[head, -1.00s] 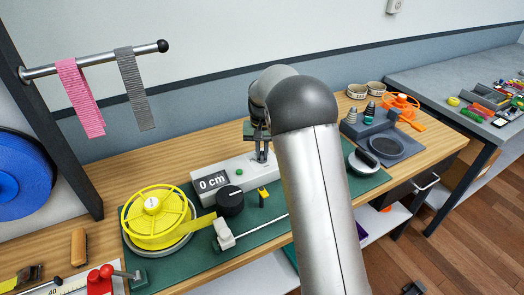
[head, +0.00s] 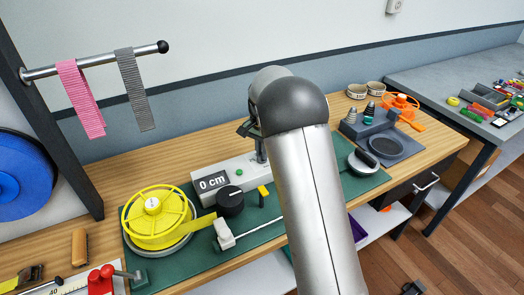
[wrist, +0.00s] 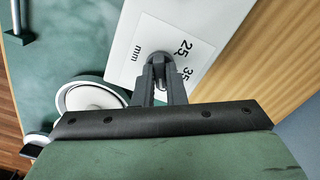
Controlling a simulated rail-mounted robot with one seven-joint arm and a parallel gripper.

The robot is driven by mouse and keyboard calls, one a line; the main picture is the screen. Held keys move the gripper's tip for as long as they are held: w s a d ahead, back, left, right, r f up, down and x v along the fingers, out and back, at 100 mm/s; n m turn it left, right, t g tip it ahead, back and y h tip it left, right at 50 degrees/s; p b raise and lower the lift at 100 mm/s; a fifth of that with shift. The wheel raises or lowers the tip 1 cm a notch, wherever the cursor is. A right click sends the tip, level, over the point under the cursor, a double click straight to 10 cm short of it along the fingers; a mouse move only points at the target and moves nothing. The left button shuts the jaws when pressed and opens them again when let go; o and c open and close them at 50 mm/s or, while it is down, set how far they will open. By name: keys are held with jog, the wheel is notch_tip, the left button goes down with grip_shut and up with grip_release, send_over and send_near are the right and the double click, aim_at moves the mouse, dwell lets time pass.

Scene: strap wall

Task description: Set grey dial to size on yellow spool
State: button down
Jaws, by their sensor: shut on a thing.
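The yellow spool (head: 155,218) sits on a round base at the left of the green mat in the head view; the writing on its hub label is too small to read. The grey dial (wrist: 158,60) is mostly hidden between my fingers in the wrist view, on a white plate (wrist: 150,32) printed with "25", "35" and "mm". My gripper (wrist: 160,72) is shut on the dial. In the head view my gripper (head: 262,150) is partly hidden behind my arm, above the white unit. The dial's pointer cannot be made out.
A white unit with a "0 cm" display (head: 212,183) and a black knob (head: 230,201) stands beside the spool. A white clamp (head: 224,234) rides on a rod in front. Pink (head: 80,98) and grey (head: 134,88) straps hang at the upper left.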

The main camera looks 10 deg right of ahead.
jog(key=shift+w+r, duration=0.1)
jog(key=shift+r, duration=0.05)
jog(key=c, duration=1.5)
grip_release()
notch_tip(320, 180, up, 17)
jog(key=shift+r+b, duration=0.15)
jog(key=shift+b, duration=0.2)
jog(key=s+f+n, duration=0.3)
jog(key=s+f, duration=0.1)
jog(key=s, duration=0.8)
jog(key=s+f+n, duration=0.3)
jog(key=s+f, duration=0.1)
jog(key=s, duration=0.8)
jog(key=s+f+n, duration=0.3)
jog(key=s+f, duration=0.1)
jog(key=s, duration=0.9)
jog(key=shift+s+a, duration=0.1)
jog(key=shift+a, duration=0.2)
